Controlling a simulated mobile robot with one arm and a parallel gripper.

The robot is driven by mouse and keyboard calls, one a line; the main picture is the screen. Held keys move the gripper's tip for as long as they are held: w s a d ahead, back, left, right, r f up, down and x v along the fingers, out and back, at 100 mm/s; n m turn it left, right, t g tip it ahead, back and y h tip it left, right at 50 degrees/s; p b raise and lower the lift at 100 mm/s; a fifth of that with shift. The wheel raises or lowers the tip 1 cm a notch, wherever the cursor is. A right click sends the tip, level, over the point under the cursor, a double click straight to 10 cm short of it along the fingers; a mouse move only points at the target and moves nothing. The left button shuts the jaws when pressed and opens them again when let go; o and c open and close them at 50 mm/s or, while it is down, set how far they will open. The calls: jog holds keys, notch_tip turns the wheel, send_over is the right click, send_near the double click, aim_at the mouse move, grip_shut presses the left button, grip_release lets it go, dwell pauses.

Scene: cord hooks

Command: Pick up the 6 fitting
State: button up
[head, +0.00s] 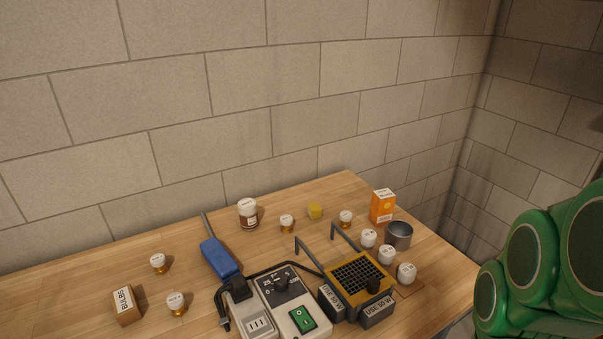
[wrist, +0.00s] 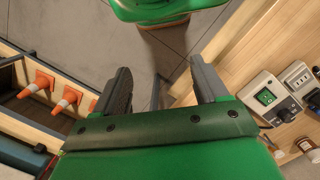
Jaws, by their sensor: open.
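Several small fittings with white labelled tops stand on the wooden table in the head view. Two are at the left, a rear one (head: 157,262) and a front one (head: 176,303). Two with brass-coloured lower parts stand at the back, one in the middle (head: 287,223) and one further right (head: 346,218). Three are at the right (head: 368,238), (head: 386,254), (head: 406,273). Their markings are too small to read, so I cannot tell which is the 6. My gripper (wrist: 160,64) is open and empty in the wrist view, above the floor beside the table.
A black-and-white switch box (head: 290,300), a yellow grille unit (head: 357,275) and a blue-handled tool (head: 219,258) crowd the middle. A metal cup (head: 398,235), an orange box (head: 382,206), a brown jar (head: 248,214) and a cardboard box (head: 125,305) stand around. Orange cones (wrist: 68,99) are left in the wrist view.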

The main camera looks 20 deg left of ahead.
jog(key=w+a+r+n, duration=0.2)
jog(key=w+a+n, duration=0.65)
jog(key=w, duration=0.45)
jog(key=w+a+f+n+t, duration=0.1)
jog(key=w+a+n, duration=0.35)
jog(key=a, duration=0.35)
jog(key=w+a+f+n, duration=0.1)
jog(key=w+a+n, duration=0.3)
jog(key=a+n, duration=0.25)
jog(key=n, duration=1.6)
send_over(175, 298)
jog(key=shift+t, duration=0.4)
jog(key=f, duration=1.1)
jog(key=shift+w+f, duration=0.15)
jog(key=shift+w, duration=0.2)
jog(key=shift+s+a+f+n, duration=0.1)
jog(key=shift+f+n, duration=0.15)
jog(key=shift+f, duration=0.2)
jog(key=shift+s+f, duration=0.15)
jog(key=shift+f, duration=1.65)
jog(key=shift+s+f, duration=0.15)
jog(key=shift+f, duration=1.6)
